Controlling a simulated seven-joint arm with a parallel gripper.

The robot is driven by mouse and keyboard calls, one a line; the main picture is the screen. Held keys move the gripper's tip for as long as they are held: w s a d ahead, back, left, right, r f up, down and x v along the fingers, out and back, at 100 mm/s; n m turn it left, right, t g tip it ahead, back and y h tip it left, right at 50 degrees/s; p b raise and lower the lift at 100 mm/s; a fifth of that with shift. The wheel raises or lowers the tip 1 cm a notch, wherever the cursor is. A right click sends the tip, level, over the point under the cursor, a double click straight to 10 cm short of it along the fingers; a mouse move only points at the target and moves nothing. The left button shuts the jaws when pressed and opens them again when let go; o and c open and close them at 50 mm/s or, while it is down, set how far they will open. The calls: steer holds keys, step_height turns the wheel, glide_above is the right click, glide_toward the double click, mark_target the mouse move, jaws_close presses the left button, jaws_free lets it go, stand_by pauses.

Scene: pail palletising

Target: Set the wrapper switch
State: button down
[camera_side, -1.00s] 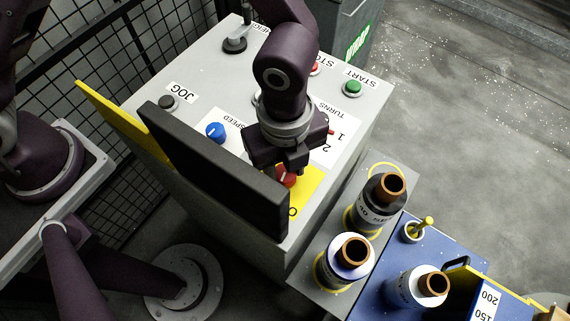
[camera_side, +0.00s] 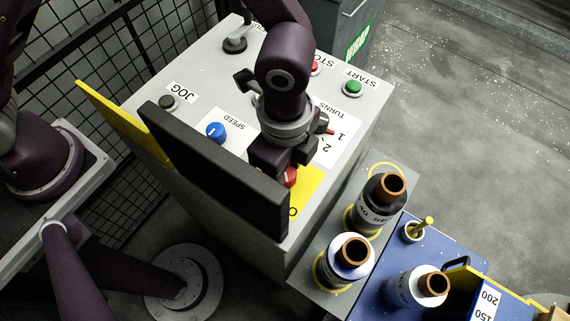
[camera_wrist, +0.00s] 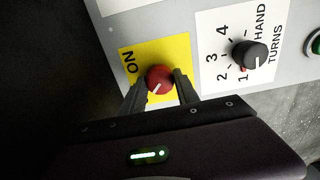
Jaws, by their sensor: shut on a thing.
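The wrapper switch is a red round knob (camera_wrist: 159,79) with a white pointer line, on a yellow plate (camera_wrist: 181,52) marked ON. In the wrist view the pointer line is slanted, toward the lower left. My gripper (camera_wrist: 160,86) is shut on the red knob, one finger on each side of it. In the side view the red knob (camera_side: 290,178) shows partly beside my gripper (camera_side: 283,169), which hides the rest of it. The ON lettering is clear in the wrist view.
A black TURNS knob (camera_wrist: 250,55) is close by on the panel. A blue SPEED knob (camera_side: 215,132), a green START button (camera_side: 352,88) and a JOG button (camera_side: 167,102) share it. A raised black flap (camera_side: 215,170) stands along its edge.

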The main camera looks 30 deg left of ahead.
stand_by(0.4)
steer(key=c, duration=0.9)
jaws_free()
steer(key=shift+r, duration=0.1)
step_height(320, 180, up, 7)
